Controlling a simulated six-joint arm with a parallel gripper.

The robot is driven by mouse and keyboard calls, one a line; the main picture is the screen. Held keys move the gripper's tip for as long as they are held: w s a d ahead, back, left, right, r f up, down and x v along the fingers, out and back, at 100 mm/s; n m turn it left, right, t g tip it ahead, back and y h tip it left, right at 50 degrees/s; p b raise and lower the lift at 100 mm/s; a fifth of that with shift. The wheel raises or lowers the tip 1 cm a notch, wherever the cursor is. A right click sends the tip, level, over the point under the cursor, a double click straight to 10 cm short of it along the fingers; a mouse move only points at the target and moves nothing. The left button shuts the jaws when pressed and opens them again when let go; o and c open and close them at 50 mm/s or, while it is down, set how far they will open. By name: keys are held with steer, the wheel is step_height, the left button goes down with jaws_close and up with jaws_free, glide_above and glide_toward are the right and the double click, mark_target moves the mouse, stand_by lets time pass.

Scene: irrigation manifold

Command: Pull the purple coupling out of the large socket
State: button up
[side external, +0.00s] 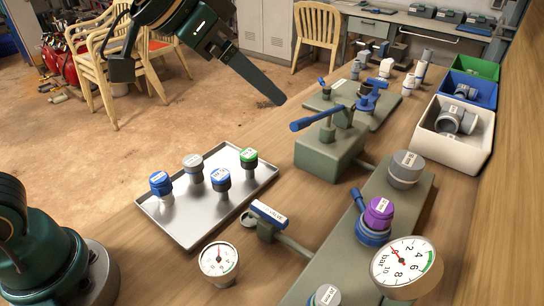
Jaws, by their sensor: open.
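The purple coupling (379,211) stands upright in a socket with a blue collar (371,236) on the grey-green manifold block (335,255) at the lower right. A pale label shows on its side. Its lower end is hidden inside the collar. A blue lever (360,199) sticks up at the collar's left side. My gripper (197,88) is at the top left, high above the floor side of the bench. Its jaws are apart with nothing between them. It is well away from the purple coupling, up and to the left.
A round gauge (405,262) stands close in front of the coupling, and a grey cap (405,168) behind it. A blue-handled valve (325,118) rises farther back. A metal tray (190,228) holds several couplings at left. Bins, including a white one (452,150), line the right.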

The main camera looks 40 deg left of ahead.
steer(key=w+d+f+m+h, duration=0.1)
steer(key=w+d+f+m, duration=0.1)
steer(key=w+d, duration=0.3)
steer(key=m+g+h, duration=0.1)
steer(key=m+g, duration=0.1)
glide_above(382, 205)
steer(key=a, duration=0.4)
step_height(382, 205, down, 8)
steer(key=shift+g, duration=0.7)
steer(key=s+d+f, duration=0.2)
steer(key=f, duration=0.1)
steer(key=shift+d+f, duration=0.15)
steer(key=shift+x, duration=2.35)
steer(key=shift+w, duration=0.1)
steer(key=shift+c, duration=0.3)
jaws_close()
steer(key=c, duration=1)
jaws_free()
jaws_close()
